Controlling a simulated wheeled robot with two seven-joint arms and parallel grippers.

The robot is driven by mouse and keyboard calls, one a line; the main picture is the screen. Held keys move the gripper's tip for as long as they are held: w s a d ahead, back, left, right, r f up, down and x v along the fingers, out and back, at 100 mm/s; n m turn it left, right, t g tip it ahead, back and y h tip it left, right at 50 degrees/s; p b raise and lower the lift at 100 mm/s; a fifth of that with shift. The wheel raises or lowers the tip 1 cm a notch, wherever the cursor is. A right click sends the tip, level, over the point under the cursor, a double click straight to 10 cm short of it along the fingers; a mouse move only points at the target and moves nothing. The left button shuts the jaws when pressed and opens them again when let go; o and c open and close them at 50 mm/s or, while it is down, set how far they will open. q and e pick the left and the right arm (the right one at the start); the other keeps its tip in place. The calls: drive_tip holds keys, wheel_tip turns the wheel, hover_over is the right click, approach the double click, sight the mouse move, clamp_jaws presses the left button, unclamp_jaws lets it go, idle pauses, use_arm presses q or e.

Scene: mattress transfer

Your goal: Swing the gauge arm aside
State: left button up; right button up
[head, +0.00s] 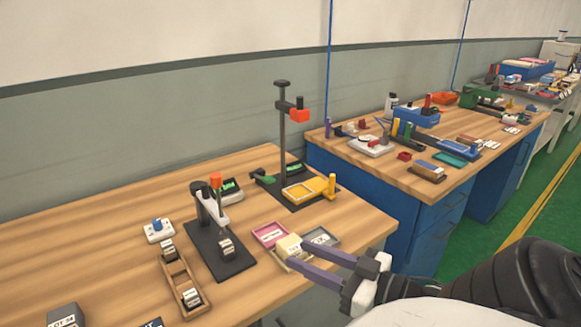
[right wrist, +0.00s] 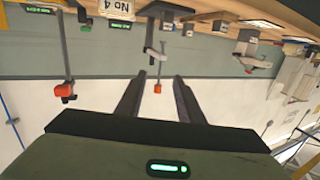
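A gauge stand with a dark base plate (head: 222,258) stands on the near wooden bench. Its pale grey arm (head: 211,209) slants forward from a short post, with an orange knob (head: 215,180) standing up. A small labelled block (head: 226,247) sits on the base near the arm's front end. In the right wrist view, upside down, the orange knob (right wrist: 158,88) shows between the fingertips, some way beyond them. My right gripper (head: 297,251) is open and empty, to the right of the stand, over the bench's front edge. My left gripper is not in view.
A taller black stand with an orange-red block (head: 299,115) is behind. Pink, cream and grey trays (head: 268,234) lie between the gauge stand and my right gripper. A wooden tray (head: 172,272) and white switch box (head: 159,231) are left. The bench's far left is clear.

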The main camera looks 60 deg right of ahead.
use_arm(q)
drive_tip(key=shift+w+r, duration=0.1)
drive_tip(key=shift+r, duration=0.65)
use_arm(e)
drive_tip(key=shift+s+r, duration=0.1)
drive_tip(key=shift+s, duration=0.6)
